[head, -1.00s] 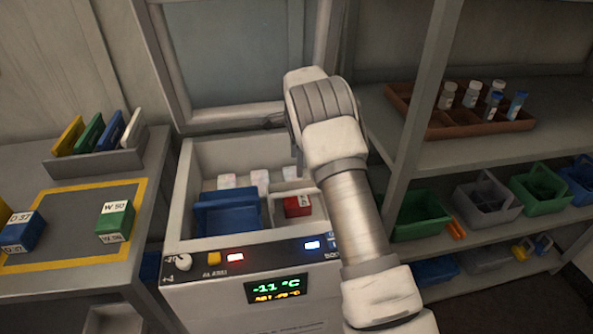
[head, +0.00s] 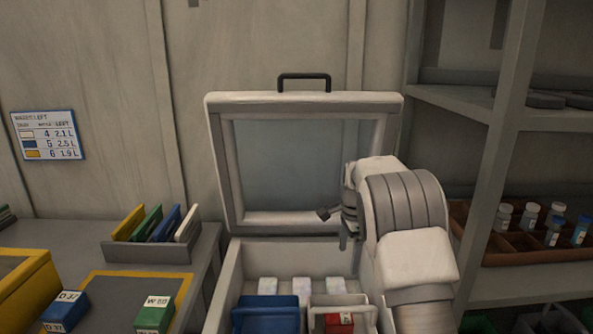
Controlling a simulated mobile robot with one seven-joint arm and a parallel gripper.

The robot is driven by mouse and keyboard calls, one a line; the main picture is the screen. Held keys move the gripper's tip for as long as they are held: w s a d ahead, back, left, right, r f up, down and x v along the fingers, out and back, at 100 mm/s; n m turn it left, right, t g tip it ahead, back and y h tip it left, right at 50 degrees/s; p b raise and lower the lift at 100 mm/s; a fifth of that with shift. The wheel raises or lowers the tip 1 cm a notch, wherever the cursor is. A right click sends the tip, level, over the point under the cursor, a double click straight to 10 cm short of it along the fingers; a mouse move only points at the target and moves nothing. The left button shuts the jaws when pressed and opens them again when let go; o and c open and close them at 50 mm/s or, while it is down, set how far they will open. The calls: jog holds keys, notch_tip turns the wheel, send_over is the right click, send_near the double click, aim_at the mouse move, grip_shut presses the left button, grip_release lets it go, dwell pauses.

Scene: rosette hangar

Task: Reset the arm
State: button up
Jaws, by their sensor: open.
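My gripper (head: 335,222) is at the end of my arm, in front of the raised lid (head: 222,160) of the white freezer chest (head: 228,285). Its fingers are apart and nothing shows between them; part of it is hidden behind my wrist. The lid stands open with its black handle (head: 304,76) on top. In the chest are a blue bin (head: 266,312), a white bin with a red box (head: 339,323) in it, and several frosted white packs (head: 301,285) behind.
At left, a bench holds a blue box (head: 65,311), a green box (head: 154,314) and a rack (head: 150,250) of coloured plates. A wall sign (head: 47,135) hangs above. At right, a shelf carries a brown tray (head: 510,258) with several vials.

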jog(key=s+r+n+t+p, duration=0.3)
jog(key=s+r+n, duration=0.5)
jog(key=s+r, duration=1.1)
jog(key=s+r+n+t+p, duration=0.1)
jog(key=s+r+n+p, duration=0.2)
jog(key=s+n, duration=0.5)
jog(key=s+p, duration=0.1)
jog(key=s, duration=1)
jog(key=shift+s+a+t, duration=0.3)
jog(key=shift+s+t, duration=0.05)
jog(key=shift+t, duration=0.05)
